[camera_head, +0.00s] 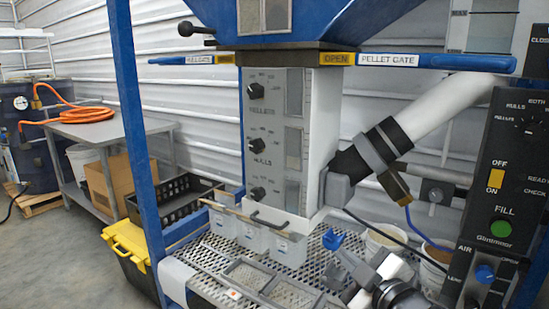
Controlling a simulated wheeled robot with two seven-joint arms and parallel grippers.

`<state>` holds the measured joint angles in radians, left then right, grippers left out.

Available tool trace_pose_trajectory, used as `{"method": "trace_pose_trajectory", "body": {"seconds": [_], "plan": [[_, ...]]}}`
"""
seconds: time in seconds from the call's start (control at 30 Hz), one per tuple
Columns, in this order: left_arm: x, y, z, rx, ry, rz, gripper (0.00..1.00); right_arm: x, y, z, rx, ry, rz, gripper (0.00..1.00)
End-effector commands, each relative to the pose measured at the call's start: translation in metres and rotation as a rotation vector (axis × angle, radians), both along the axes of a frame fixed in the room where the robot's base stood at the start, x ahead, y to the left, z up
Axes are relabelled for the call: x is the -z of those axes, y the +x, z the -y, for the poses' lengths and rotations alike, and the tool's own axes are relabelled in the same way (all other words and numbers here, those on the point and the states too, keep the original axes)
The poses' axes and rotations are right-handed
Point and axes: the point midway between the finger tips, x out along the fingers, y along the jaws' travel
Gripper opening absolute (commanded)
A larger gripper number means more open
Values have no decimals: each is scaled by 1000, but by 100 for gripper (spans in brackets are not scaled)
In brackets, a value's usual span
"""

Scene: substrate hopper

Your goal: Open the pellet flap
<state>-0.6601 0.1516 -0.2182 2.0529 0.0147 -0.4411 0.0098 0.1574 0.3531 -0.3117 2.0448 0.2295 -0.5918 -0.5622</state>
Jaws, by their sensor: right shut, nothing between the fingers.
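No part reads "flap". A blue bar (440,62) labelled "PELLET GATE" runs across under the blue hopper (300,35), with a yellow "OPEN" label (337,59) beside the wording. Below it stands a pale chute (322,120) with several black knobs, the top one marked for pellets. A black handle (268,224) sits at the chute's lower edge. My right gripper (332,239), with blue fingertips, is shut and empty. It appears to the right of and below the chute, over the mesh deck, well below the blue bar. My left gripper is not in view.
Clear bins (286,250) stand below the chute on the mesh deck (205,262). A white pipe (440,108) slants down at the right beside a black control panel (495,180). A blue post (133,130) stands at the left. White buckets (385,245) stand behind my right arm.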

Motion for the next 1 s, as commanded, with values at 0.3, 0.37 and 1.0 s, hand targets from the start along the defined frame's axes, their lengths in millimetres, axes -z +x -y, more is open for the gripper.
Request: {"method": "trace_pose_trajectory", "body": {"seconds": [0.3,0.37,1.0], "plan": [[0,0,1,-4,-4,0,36,196,-140,5,218,399,-516,0],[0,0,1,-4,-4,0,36,217,-167,7,263,447,-584,0],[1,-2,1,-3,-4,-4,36,255,-227,11,371,550,-722,33]]}}
